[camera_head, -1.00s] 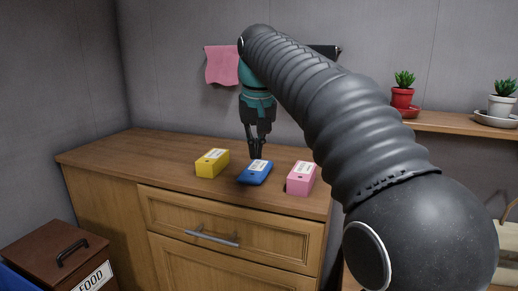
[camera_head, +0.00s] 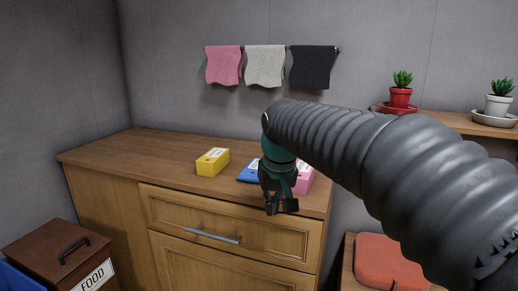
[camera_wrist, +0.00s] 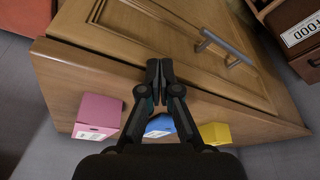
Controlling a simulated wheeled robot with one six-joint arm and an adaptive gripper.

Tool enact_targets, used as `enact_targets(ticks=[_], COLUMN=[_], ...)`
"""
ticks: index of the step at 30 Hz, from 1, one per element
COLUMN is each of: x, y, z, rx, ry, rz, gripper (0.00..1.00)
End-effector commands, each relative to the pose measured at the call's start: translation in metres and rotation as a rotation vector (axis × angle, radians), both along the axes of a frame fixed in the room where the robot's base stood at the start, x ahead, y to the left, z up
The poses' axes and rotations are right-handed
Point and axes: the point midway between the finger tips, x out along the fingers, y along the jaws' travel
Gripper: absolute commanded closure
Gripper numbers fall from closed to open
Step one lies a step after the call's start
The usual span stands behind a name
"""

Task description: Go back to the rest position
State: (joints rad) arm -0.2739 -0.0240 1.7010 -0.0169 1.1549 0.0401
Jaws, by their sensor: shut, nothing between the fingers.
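My gripper (camera_head: 281,207) is shut and empty. In the head view it hangs in front of the cabinet's front edge, hiding parts of a blue box (camera_head: 249,172) and a pink box (camera_head: 305,178). In the wrist view the closed fingertips (camera_wrist: 159,68) show against the cabinet's top edge and drawer front. The pink box (camera_wrist: 97,117), the blue box (camera_wrist: 159,126) and a yellow box (camera_wrist: 214,133) stand on the cabinet top around the finger bases in that view. The yellow box (camera_head: 212,162) is fully visible in the head view.
The wooden cabinet (camera_head: 115,154) has a drawer handle (camera_head: 212,235). A rail on the wall holds pink (camera_head: 223,65), grey (camera_head: 264,66) and black (camera_head: 311,67) cloths. A FOOD bin (camera_head: 50,255) stands at left. Potted plants (camera_head: 401,92) stand on a right shelf. A red item (camera_head: 384,262) lies lower right.

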Motion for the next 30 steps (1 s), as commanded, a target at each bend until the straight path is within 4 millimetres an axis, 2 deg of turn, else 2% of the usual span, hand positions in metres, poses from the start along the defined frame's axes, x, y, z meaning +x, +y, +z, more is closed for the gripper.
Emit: enact_targets(ticks=[1,9,18,22,27,30], x=[-0.018,-0.111,-0.207,-0.227,-0.232,-0.232], y=[-0.012,-0.066,-0.109,-0.119,-0.126,-0.128], z=[-0.008,-0.060,-0.110,-0.112,-0.098,-0.098], rx=[0.001,0.010,0.019,0.022,0.027,0.026], ry=[-0.006,-0.047,-0.089,-0.125,-0.180,-0.181], rz=[-0.009,-0.068,-0.164,-0.199,-0.228,-0.238], gripper=[1.00,1.00,1.00,1.00,1.00,1.00])
